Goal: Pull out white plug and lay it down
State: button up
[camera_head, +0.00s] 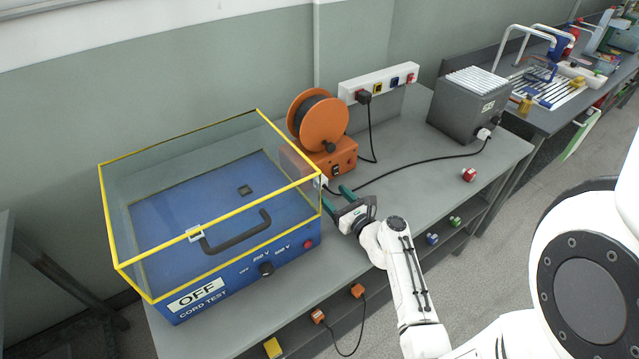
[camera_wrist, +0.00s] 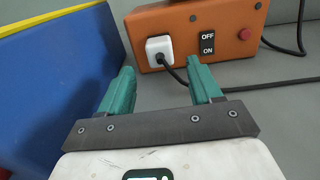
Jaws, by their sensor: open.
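A white plug (camera_wrist: 159,48) with a black cord sits in the face of the orange box (camera_wrist: 228,32), seen in the wrist view left of its OFF/ON switch (camera_wrist: 207,42). In the head view the plug (camera_head: 322,181) shows small beside the yellow-edged case, partly covered. My gripper (camera_wrist: 160,72) has green fingers, open and empty, pointing at the plug with a gap between. In the head view my gripper (camera_head: 336,190) is low over the bench, in front of the orange reel unit (camera_head: 330,157).
The blue case (camera_head: 220,293) with a clear, yellow-edged cover stands close at left. The black cord (camera_head: 415,164) crosses the bench to a white plug (camera_head: 484,133) on the grey box (camera_head: 465,110). Bench around the cord is clear.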

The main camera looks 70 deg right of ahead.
aim_at(324, 186)
jog(key=shift+b+x, duration=0.7)
jog(key=shift+x, duration=2.85)
grip_shut()
jog(key=shift+p+v, duration=0.7)
jog(key=shift+v, duration=2.3)
jog(key=shift+a, duration=0.1)
